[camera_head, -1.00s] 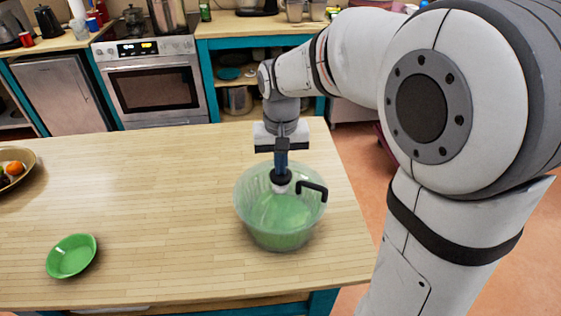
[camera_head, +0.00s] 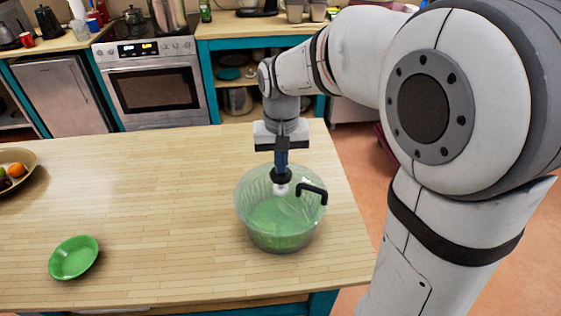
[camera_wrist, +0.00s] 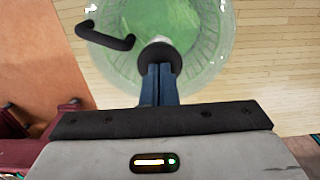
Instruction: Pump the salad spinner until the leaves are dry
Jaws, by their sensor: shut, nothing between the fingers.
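The salad spinner (camera_head: 262,232) is a clear greenish bowl standing upright near the right end of the wooden table. Green contents show through its wall, too blurred to tell single leaves or how wet they are. A black pump knob (camera_head: 281,176) on a pale stem rises from its lid, and a bent black handle (camera_head: 313,191) sits beside it. My gripper (camera_head: 281,167) is shut and empty, pointing straight down with its fingertips at the knob's top. In the wrist view, the shut blue fingers (camera_wrist: 160,74) meet or overlap the knob (camera_wrist: 160,53); exact contact is hard to tell.
A small green dish (camera_head: 74,258) lies at the table's front left. A fruit bowl (camera_head: 30,160) stands at the left edge. The table's middle is clear. The spinner is near the table's right edge, with open floor (camera_head: 365,150) beyond. An oven (camera_head: 155,88) stands behind.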

